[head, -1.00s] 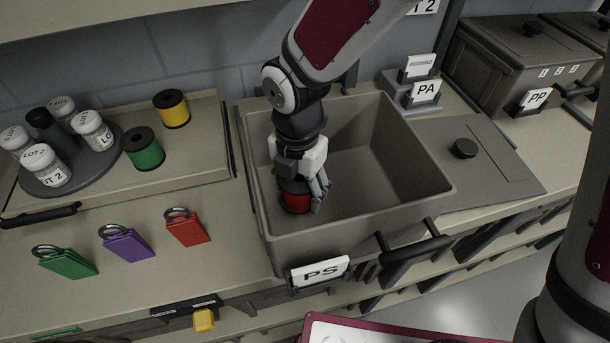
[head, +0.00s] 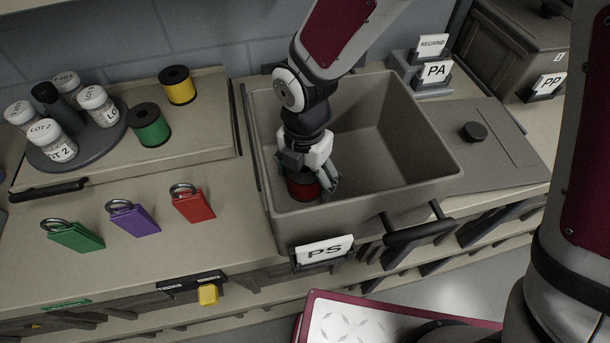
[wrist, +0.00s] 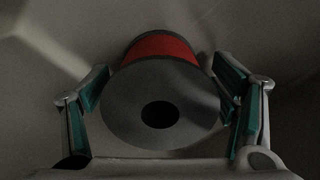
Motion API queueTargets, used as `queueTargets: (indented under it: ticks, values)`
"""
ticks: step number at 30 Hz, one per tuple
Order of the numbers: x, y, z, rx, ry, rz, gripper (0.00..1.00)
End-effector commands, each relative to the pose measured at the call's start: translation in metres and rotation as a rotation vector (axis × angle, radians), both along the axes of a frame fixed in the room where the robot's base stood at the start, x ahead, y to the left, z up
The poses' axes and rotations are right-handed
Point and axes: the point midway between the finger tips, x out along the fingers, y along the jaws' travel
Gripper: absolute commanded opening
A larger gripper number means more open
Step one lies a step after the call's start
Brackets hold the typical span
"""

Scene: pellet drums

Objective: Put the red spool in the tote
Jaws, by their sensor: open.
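The red spool (head: 302,190) is inside the grey tote (head: 405,130) labelled PS, near its left front corner. In the wrist view the spool (wrist: 160,95) shows its dark round flange with a centre hole toward the camera and red winding behind. My gripper (head: 314,188) reaches down into the tote over the spool. In the wrist view its fingers (wrist: 165,105) stand open on either side of the spool, with a gap visible at the left; at the right the finger is very close to the flange, and contact cannot be told.
A green spool (head: 149,126) and a yellow spool (head: 177,86) stand on the raised board at left, beside a round tray (head: 50,158) of jars. Green (head: 76,236), purple (head: 133,219) and red (head: 192,204) padlocks lie in front. A flat lid (head: 500,150) lies right of the tote.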

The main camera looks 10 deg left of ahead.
Motion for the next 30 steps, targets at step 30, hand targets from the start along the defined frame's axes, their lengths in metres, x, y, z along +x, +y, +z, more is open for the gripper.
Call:
queueTargets:
  ticks: [30]
  values:
    - [0.0,0.001,0.123,0.001,0.0,0.0,0.79]
